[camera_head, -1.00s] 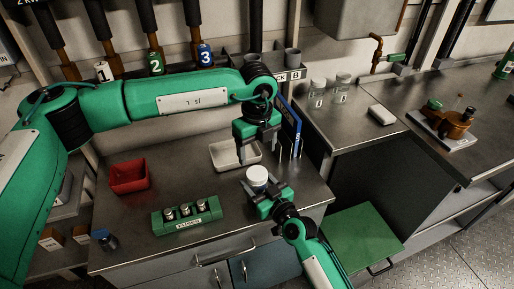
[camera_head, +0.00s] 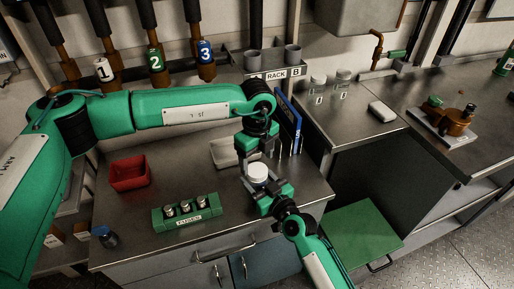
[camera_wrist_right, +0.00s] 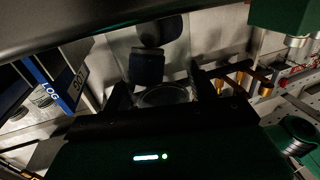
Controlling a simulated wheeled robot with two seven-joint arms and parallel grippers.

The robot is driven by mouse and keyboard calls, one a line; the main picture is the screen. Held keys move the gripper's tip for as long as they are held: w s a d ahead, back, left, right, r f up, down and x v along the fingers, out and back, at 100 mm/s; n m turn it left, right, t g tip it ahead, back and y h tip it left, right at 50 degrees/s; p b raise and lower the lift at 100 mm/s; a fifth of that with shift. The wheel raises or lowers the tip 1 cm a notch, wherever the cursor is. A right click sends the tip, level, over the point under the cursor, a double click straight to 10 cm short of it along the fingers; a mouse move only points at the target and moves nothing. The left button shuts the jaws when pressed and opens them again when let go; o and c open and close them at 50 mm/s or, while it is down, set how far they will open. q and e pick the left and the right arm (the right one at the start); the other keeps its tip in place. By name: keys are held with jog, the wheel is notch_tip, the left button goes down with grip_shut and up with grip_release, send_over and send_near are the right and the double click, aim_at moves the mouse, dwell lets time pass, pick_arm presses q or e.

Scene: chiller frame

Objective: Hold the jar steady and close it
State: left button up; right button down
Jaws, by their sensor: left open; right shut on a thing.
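The jar, with a round white lid (camera_head: 258,172) on top, stands upright near the front right of the steel bench. My right gripper (camera_head: 259,189) is shut on the jar's body from the front. The clear jar (camera_wrist_right: 165,97) shows between its dark fingers in the right wrist view. My left gripper (camera_head: 254,159) points down, open, just above and behind the lid; I cannot tell whether its fingers touch it. Its dark fingers (camera_wrist_right: 147,66) also appear beyond the jar in the right wrist view. The jar's lower part is mostly hidden, and the lid's tightness cannot be seen.
A green holder (camera_head: 187,217) with several small metal-topped vials, a red bin (camera_head: 130,174) and a white tray (camera_head: 224,154) are on the bench. A blue logbook (camera_head: 289,122) stands at right behind the grippers. Two clear jars stand on the right counter.

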aim_at(257, 170)
pick_arm(q)
jog(key=shift+f, duration=1.65)
jog(key=c, duration=1)
